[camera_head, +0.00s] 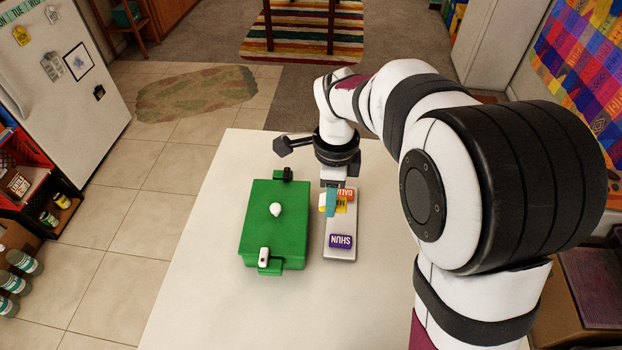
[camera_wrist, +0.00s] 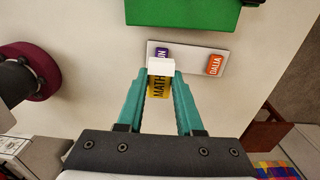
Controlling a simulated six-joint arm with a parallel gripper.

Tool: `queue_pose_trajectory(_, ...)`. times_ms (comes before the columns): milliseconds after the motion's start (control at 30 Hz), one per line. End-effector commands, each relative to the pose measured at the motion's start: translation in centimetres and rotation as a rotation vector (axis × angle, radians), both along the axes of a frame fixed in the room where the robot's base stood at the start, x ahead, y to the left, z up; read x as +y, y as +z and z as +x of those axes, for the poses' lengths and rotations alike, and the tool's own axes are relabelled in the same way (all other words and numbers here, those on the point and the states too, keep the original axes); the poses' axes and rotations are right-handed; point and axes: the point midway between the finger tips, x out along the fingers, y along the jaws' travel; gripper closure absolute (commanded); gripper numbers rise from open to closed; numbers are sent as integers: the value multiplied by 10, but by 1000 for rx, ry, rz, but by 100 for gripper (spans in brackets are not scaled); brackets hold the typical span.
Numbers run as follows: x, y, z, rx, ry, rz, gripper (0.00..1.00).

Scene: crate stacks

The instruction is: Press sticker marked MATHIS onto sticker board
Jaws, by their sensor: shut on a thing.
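The MATHIS sticker is a yellow block (camera_wrist: 157,87) with a white end, lettering partly hidden. My gripper (camera_wrist: 161,74) has its teal fingers shut on it in the wrist view. In the head view the sticker (camera_head: 341,205) shows beside the gripper (camera_head: 331,203), over the far half of the sticker board. The sticker board (camera_head: 340,254) is a pale grey slab on the table, and it also shows in the wrist view (camera_wrist: 193,58). I cannot tell whether the sticker touches it.
On the board are a purple SHUN sticker (camera_head: 340,241) at the near end and an orange DALIA sticker (camera_head: 346,194) at the far end. A green box (camera_head: 260,235) with a white knob stands left of the board. Bare white table (camera_head: 200,300) lies in front.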

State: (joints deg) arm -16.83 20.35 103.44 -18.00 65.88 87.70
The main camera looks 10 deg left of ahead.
Motion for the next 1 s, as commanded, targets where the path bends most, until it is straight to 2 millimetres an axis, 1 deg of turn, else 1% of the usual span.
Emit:
queue_pose_trajectory(33,-4,-14,13,7,-7,-2,100)
queue_pose_trajectory(133,-12,-43,41,7,-14,-1,100)
queue_pose_trajectory(200,-18,-63,56,6,-17,-1,100)
queue_pose_trajectory(300,-24,-82,70,3,-20,0,100)
queue_pose_trajectory(433,-26,-94,75,1,-21,1,100)
queue_pose_trajectory(800,-26,-137,74,2,-20,0,100)
queue_pose_trajectory(1000,-26,-147,74,1,-21,0,100)
